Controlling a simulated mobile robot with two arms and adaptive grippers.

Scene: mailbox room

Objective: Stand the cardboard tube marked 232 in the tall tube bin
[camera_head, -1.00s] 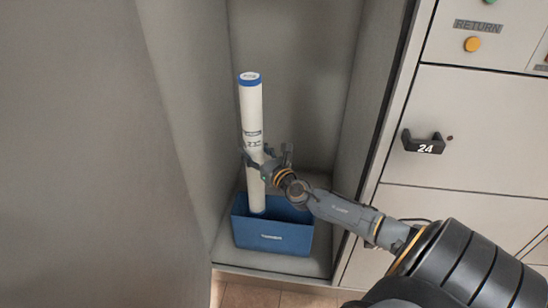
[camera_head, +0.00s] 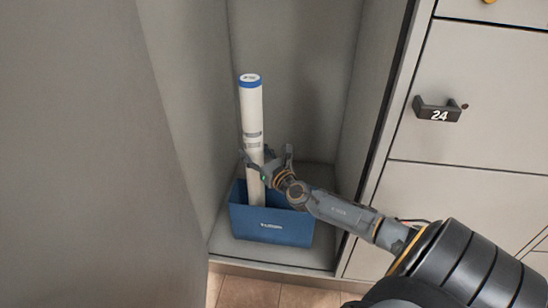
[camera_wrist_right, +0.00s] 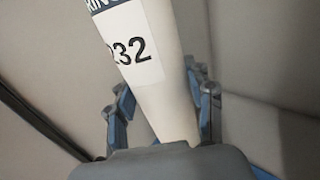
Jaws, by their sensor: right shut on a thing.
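The white cardboard tube (camera_head: 252,112) has a blue cap on top and stands nearly upright. Its label reads 232 in the right wrist view (camera_wrist_right: 130,50). My right gripper (camera_head: 266,157) is shut around the tube's lower half. The blue tube bin (camera_head: 272,226) stands on the floor of the open compartment. The tube's lower end goes down into the left part of the bin's opening. Its bottom is hidden behind the bin's front wall, so I cannot tell whether it touches the bin's floor. My left gripper is out of view.
Grey compartment walls stand close on the left, back and right of the bin. A locker door with a black handle (camera_head: 437,111) marked 24 is on the right, beside my right arm. Brown floor tiles (camera_head: 250,292) show below the compartment's front edge.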

